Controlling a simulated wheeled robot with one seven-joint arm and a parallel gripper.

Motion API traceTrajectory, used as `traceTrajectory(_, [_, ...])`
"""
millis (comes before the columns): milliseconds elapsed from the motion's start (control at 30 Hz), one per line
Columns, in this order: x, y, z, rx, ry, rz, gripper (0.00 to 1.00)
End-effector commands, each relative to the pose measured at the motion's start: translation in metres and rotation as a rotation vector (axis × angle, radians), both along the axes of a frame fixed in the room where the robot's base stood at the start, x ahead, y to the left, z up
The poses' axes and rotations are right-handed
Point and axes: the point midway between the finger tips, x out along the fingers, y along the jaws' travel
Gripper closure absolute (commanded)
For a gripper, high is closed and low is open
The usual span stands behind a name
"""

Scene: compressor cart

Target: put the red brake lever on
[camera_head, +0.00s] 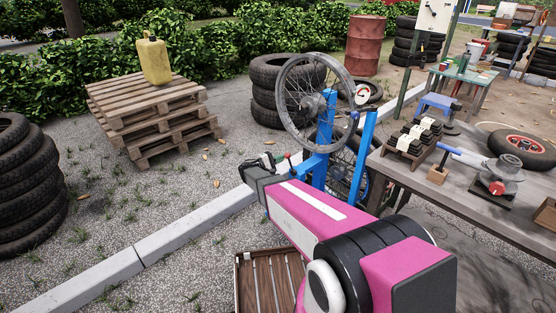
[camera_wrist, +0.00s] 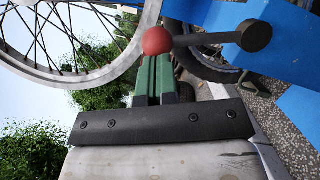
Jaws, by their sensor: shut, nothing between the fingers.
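The red brake lever shows in the wrist view as a red ball knob (camera_wrist: 157,41) on a dark bar that runs right to a round pivot on a blue stand (camera_wrist: 215,14). In the head view the red knob (camera_head: 287,155) is small, beside the lower part of the blue stand (camera_head: 367,150). My gripper (camera_wrist: 157,62) is shut and empty, its green fingers pointing at the knob and overlapping it in the picture. I cannot tell whether they touch it. In the head view my gripper (camera_head: 277,162) is just left of the knob, partly hidden by my wrist.
A spoked wheel (camera_head: 283,97) is mounted on the stand. A workbench (camera_head: 465,190) with several parts stands right. Pallets (camera_head: 135,100) with a yellow jug (camera_head: 154,60) are back left. Tyre stacks stand left and behind. A slatted wooden crate (camera_head: 270,280) lies below my arm.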

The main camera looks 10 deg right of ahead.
Motion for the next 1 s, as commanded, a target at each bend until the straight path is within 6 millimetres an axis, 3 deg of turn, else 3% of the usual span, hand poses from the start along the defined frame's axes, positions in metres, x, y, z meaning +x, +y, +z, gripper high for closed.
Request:
traceTrajectory(333, [-0.028, -0.018, 0.015, 0.182, -0.273, -0.001, 1.0])
traceTrajectory(700, [-0.054, -0.036, 0.016, 0.356, -0.533, -0.002, 1.0])
traceTrajectory(1000, [-0.064, -0.044, 0.012, 0.395, -0.591, 0.0, 1.0])
